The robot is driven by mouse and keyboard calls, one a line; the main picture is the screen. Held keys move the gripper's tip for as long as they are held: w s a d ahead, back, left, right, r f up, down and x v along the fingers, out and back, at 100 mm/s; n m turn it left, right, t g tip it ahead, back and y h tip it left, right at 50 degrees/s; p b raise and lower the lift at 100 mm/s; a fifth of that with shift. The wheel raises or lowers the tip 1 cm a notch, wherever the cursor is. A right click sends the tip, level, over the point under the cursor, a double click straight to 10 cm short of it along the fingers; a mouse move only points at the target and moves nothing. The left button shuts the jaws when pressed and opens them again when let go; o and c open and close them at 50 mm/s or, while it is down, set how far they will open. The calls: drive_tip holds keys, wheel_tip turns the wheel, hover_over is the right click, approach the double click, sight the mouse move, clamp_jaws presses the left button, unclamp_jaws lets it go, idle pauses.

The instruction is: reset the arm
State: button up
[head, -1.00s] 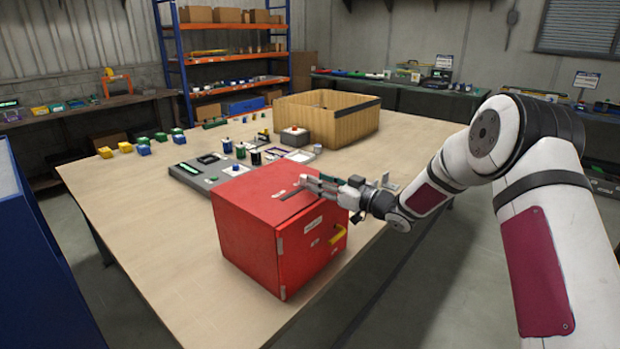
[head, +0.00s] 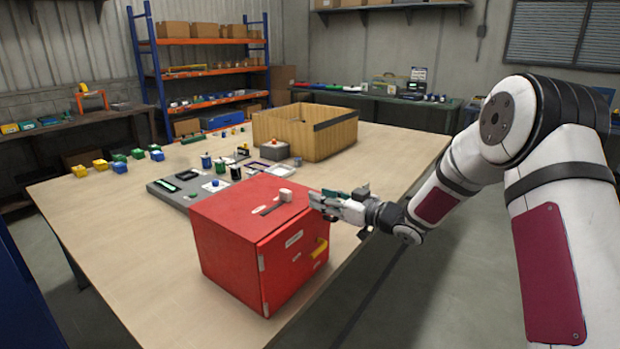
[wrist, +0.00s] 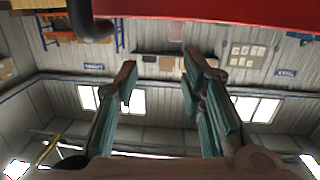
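My gripper (head: 322,204) is at the right side of the red cabinet (head: 228,232), close to its top right edge in the head view. In the wrist view its two teal-padded fingers (wrist: 160,85) stand apart with nothing between them. The red cabinet stands on the near part of the table with its door closed. A yellow handle (head: 320,247) is on the door. A small white block (head: 286,195) shows on the cabinet top, beside a dark slot (head: 270,209). A red edge (wrist: 220,10) fills the top of the wrist view.
A large wooden table (head: 110,228) carries a grey tray with parts (head: 165,190), several small coloured blocks (head: 119,163) and an open wooden crate (head: 285,130). Orange shelving (head: 200,71) stands behind. Floor is open right of the table.

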drive_tip(key=s+d+r+m+t+h, duration=0.1)
drive_tip(key=s+d+r+m+h, duration=0.3)
drive_tip(key=s+d+r+h, duration=0.5)
drive_tip(key=s+d+r+m+g+h+p, duration=0.1)
drive_tip(key=s+d+r+m+h, duration=0.15)
drive_tip(key=s, duration=0.45)
drive_tip(key=s+d+r+m+g+h, duration=0.1)
drive_tip(key=s+d+r+g+h, duration=0.1)
drive_tip(key=s+d+r+h, duration=0.3)
drive_tip(key=s+a+f+m+g+y, duration=0.1)
drive_tip(key=s+a+f+g+y, duration=0.1)
drive_tip(key=s, duration=1.2)
drive_tip(key=s+a+f+m+g+y+p, duration=0.1)
drive_tip(key=s+f+g, duration=0.2)
drive_tip(key=s, duration=1.1)
drive_tip(key=shift+a+f+y, duration=0.35)
drive_tip(key=shift+f, duration=0.15)
